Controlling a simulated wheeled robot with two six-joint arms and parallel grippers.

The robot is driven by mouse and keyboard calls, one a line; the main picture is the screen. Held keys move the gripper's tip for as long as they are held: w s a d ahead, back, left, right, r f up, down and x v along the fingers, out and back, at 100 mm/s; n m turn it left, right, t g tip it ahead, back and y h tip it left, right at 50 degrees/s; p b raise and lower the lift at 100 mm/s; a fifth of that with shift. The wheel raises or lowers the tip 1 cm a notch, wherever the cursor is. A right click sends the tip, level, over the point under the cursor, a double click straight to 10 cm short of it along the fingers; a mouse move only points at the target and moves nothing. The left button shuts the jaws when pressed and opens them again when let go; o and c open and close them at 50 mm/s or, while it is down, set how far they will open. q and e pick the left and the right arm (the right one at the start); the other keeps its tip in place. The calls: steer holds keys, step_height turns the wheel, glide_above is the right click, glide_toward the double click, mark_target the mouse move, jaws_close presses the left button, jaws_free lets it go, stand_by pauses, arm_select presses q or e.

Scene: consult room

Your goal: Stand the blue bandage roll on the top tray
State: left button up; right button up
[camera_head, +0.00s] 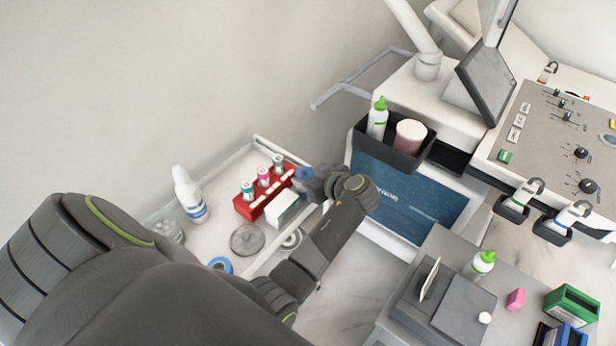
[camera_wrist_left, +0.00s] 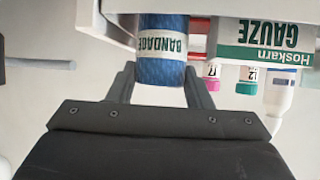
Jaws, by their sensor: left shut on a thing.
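The blue bandage roll (camera_wrist_left: 162,68) is between the fingers of my left gripper (camera_wrist_left: 162,92), which is shut on it. Its label reads upside down in the left wrist view, as does the gauze box beside it. In the head view a bit of the roll (camera_head: 303,173) shows at the right end of the white top tray (camera_head: 222,208), partly hidden by the left gripper (camera_head: 312,182). I cannot tell whether the roll touches the tray. My right gripper is not in view.
A black bin (camera_head: 405,160) on the machine stands right of my gripper.

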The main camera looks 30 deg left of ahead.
arm_select(q)
steer(key=shift+f, duration=0.6)
steer(key=o, duration=1)
steer(key=shift+f, duration=0.1)
steer(key=shift+c, duration=0.2)
